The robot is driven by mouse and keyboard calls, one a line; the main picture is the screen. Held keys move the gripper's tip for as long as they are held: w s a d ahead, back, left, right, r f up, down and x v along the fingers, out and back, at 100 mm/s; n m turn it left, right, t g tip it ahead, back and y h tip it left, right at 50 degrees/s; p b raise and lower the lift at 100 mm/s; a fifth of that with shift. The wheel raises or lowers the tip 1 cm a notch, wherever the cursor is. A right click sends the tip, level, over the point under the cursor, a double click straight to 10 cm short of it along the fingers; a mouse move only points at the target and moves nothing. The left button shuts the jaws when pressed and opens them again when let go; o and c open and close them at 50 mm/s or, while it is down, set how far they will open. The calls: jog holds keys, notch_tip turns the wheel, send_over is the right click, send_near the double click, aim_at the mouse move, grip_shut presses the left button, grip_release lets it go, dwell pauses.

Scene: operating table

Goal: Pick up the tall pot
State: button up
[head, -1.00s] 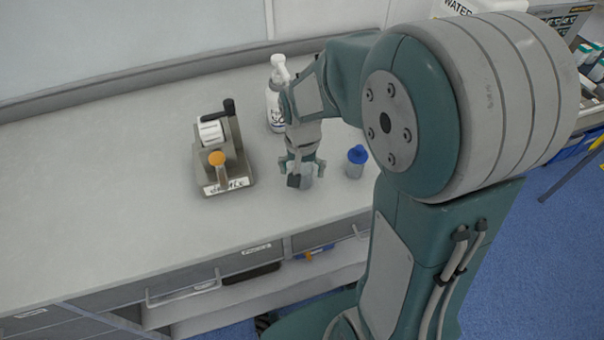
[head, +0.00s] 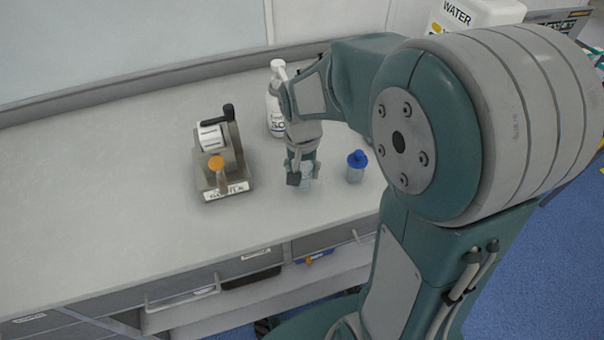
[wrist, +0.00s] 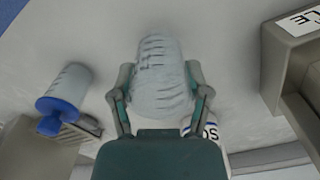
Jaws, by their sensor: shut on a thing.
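The tall pot (wrist: 160,75) is a ribbed, translucent grey container. In the wrist view it sits between the two fingers of my gripper (wrist: 161,88), which press on its sides. In the head view my gripper (head: 301,177) points down at the worktop with the fingers shut on the pot. Much of the pot is hidden there by the fingers, and I cannot tell whether its base touches the worktop.
A small blue-capped bottle (head: 356,168) stands close to the right of my gripper. A white soap bottle (head: 275,112) stands behind it. A grey metal device (head: 235,175) with an orange knob stands to the left. The worktop (head: 90,190) further left is clear.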

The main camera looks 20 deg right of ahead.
jog(key=s+d+r, duration=0.2)
jog(key=s+r, duration=0.9)
jog(key=s, duration=0.3)
